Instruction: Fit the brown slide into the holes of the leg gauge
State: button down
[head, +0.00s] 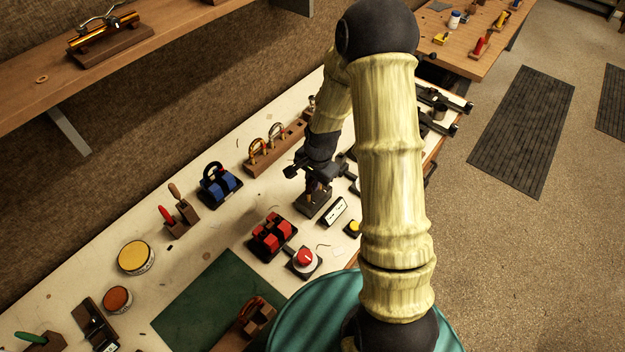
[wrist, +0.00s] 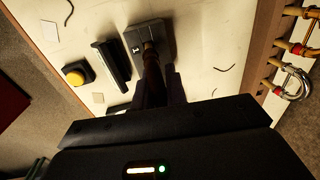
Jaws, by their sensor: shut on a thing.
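The brown slide (wrist: 152,68) is held between the fingers of my gripper (wrist: 160,92), its length running away from the wrist camera. In the head view my gripper (head: 315,180) points down over the leg gauge (head: 314,205), a dark grey block on the white bench. The gauge (wrist: 151,36) also shows in the wrist view, with a pale mark on its top. The far end of the slide overlaps the gauge's top in the picture. The holes are hidden behind the slide, and I cannot tell whether its legs are in them or just above.
A small black-and-white stand (head: 333,212) and a yellow button (head: 353,229) are close to the gauge. A red button (head: 305,258) and a red-block holder (head: 272,235) stand nearer. A wooden rack (head: 276,148) with curved slides is behind. The green mat (head: 215,310) has free room.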

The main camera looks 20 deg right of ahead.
jog(key=shift+f+b, duration=0.65)
jog(key=shift+f, duration=0.25)
jog(key=c, duration=1.3)
grip_release()
jog(key=shift+c, duration=0.2)
jog(key=shift+r, duration=0.1)
notch_tip(320, 180, up, 17)
jog(key=s+d+b, duration=0.1)
jog(key=s+b, duration=0.1)
jog(key=shift+d, duration=0.15)
jog(key=s+a+f+n+t+h, duration=0.1)
jog(key=s+f+n, duration=0.1)
jog(key=s+n, duration=0.8)
jog(key=shift+s+f+n, duration=0.2)
jog(key=shift+s+n, duration=0.2)
jog(key=shift+s, duration=0.85)
